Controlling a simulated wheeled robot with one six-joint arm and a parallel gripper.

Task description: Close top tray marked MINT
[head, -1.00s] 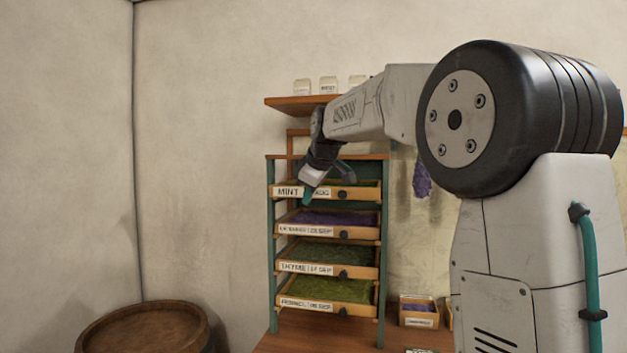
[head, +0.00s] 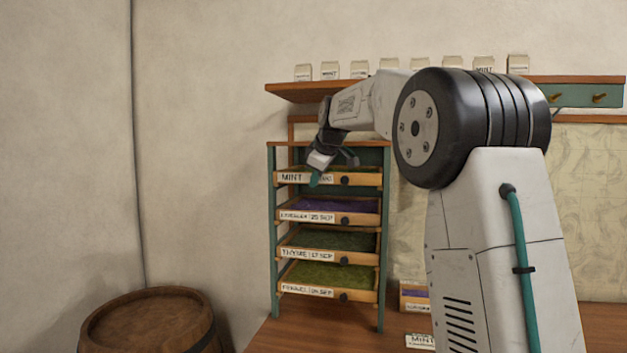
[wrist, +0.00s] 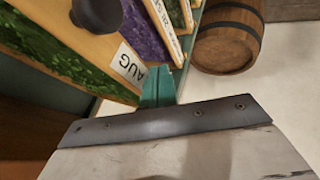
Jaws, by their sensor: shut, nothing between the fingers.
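The top tray (head: 362,181) carries a MINT label (head: 291,178) on its wooden front and has a dark round knob (head: 344,180). It holds green leaves and sits at the top of a teal-posted rack (head: 272,240). I cannot tell exactly how far out it stands. My gripper (head: 315,181) is shut and empty, with its teal fingertips at the tray's front, over part of the label. In the wrist view my fingers (wrist: 158,87) are together beside the label end reading AUG (wrist: 128,62). Whether they touch the tray is unclear.
Three lower trays hold purple (head: 330,205) and green herbs. A shelf (head: 300,92) with several small labelled boxes is above. A barrel (head: 150,320) stands at the left on the floor. A MINT card (head: 420,341) lies on the table right of the rack.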

